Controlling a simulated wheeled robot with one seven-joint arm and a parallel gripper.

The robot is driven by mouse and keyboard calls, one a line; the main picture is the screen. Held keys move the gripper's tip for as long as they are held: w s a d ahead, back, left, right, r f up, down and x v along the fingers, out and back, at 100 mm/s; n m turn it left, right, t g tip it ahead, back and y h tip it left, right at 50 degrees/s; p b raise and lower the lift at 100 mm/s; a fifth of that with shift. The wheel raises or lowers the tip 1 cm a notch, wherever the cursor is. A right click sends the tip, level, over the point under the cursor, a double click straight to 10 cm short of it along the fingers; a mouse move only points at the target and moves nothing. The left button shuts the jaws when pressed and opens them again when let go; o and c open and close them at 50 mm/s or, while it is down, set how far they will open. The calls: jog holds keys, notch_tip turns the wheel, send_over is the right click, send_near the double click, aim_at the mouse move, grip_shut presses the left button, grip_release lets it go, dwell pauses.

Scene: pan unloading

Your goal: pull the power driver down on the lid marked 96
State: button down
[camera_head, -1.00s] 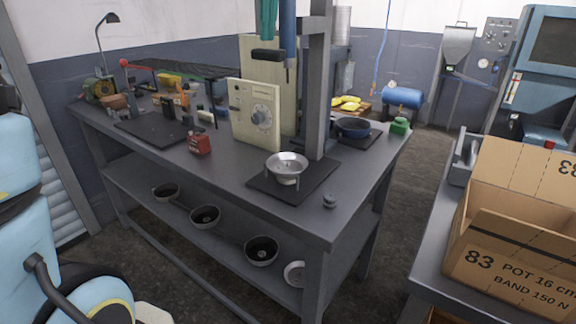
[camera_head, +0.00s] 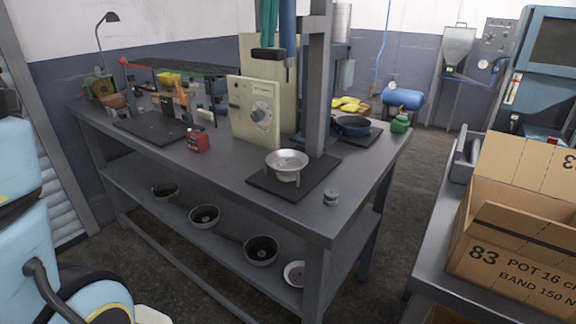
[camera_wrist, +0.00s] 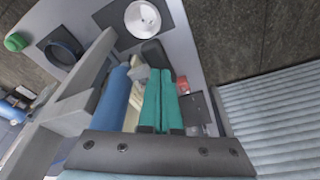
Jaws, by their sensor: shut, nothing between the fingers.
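The power driver (camera_head: 289,30) is a blue cylinder with a thin bit pointing down, hung beside a grey post. Its black handle (camera_head: 268,54) sticks out to the left. A silver dish-shaped lid (camera_head: 287,158) sits below on a fixture on a dark mat; no 96 is readable on it. The lid also shows in the wrist view (camera_wrist: 142,20). My gripper (camera_head: 267,44) has teal fingers, shut and empty, with the tips just above the handle. In the wrist view the shut fingers (camera_wrist: 161,74) point at the black handle (camera_wrist: 154,52), beside the blue driver (camera_wrist: 113,98).
The grey post (camera_head: 319,90) stands close right of the driver. A cream control box (camera_head: 254,115) with a dial is behind left. A small grey knob-like piece (camera_head: 331,197) lies near the bench corner. A blue pan (camera_head: 352,126) and green item (camera_head: 400,123) are behind. Cardboard boxes (camera_head: 515,240) stand right.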

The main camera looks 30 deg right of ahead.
jog(key=s+b+x, duration=0.2)
jog(key=b+x, duration=0.4)
jog(key=x, duration=0.3)
jog(key=s+f+b+x, duration=0.1)
jog(key=s+b+x, duration=0.1)
jog(key=b+x, duration=0.5)
jog(key=x, duration=0.3)
jog(key=shift+s+f, duration=0.25)
jog(key=shift+s, duration=0.05)
dwell(2.0)
jog(key=shift+r, duration=0.15)
dwell(0.3)
jog(key=shift+f, duration=0.6)
dwell(1.3)
jog(key=shift+r+p, duration=0.2)
jog(key=shift+p, duration=0.15)
